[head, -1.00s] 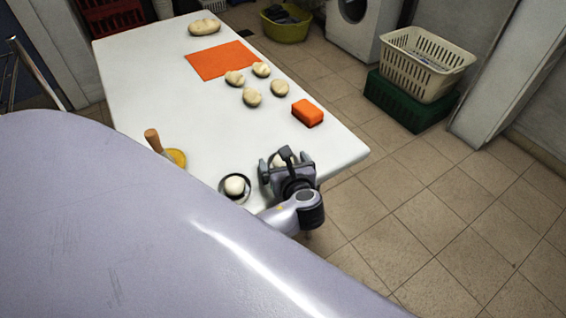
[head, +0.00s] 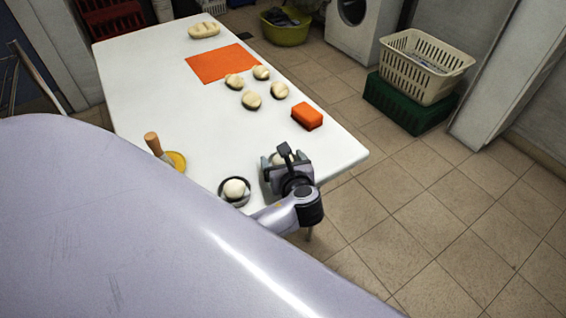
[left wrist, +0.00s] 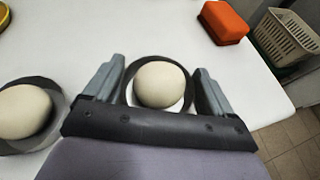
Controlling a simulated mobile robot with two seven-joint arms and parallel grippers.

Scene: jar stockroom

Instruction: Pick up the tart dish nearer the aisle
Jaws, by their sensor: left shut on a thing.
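A dark-rimmed tart dish (left wrist: 187,76) with a pale dough ball (left wrist: 159,85) in it sits between the fingers of my left gripper (left wrist: 158,75), which is shut on it. In the head view my left gripper (head: 284,162) is at the table's near right corner and hides most of this dish. A second tart dish (head: 244,199) with a pale ball stands just left of the gripper, apart from it. It also shows at the left edge of the left wrist view (left wrist: 58,104). I cannot tell whether the held dish is off the table. My right gripper is not in view.
An orange block (head: 307,116) lies near the table's right edge. Several dough pieces (head: 251,101) lie near an orange mat (head: 205,68). A wooden-handled tool (head: 153,142) and a yellow round thing (head: 177,160) are at the left. Tiled floor (head: 420,220) is clear on the right.

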